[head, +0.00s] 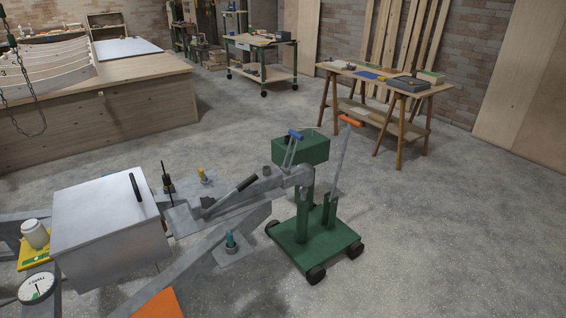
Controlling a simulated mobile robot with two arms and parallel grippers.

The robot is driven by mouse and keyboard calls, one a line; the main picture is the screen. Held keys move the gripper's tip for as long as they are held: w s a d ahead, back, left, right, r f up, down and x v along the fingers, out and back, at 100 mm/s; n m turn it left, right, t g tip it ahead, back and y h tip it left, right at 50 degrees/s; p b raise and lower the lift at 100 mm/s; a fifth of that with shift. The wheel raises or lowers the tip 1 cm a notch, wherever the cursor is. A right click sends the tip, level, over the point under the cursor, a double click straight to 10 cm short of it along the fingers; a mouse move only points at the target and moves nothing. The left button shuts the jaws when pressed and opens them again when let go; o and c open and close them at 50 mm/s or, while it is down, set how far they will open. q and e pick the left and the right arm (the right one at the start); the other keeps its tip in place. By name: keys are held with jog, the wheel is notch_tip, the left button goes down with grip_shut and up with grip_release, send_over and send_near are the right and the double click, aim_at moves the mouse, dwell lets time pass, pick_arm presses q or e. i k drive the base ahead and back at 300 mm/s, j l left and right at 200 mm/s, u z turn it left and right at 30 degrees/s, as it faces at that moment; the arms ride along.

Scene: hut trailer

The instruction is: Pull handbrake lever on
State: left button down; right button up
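A handbrake lever with a black grip (247,183) lies at a low angle along the grey drawbar and coupling (265,187) in the head view. Its grip end points up and to the right, towards the coupling head. The lever's lower end sits by a grey bracket near the left. Neither of my grippers shows in the head view, so nothing is seen touching the lever.
A green wheeled trolley (287,249) with an upright post stands at the coupling head. A grey metal box (105,217) sits on the drawbar frame. A round gauge (36,288) is at lower left. Workbenches stand behind; the floor at right is clear.

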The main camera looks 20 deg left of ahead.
aim_at(204, 213)
jog(key=i+u, duration=0.15)
jog(key=i, duration=0.35)
jog(key=i+l+u, duration=0.15)
jog(key=i, duration=0.4)
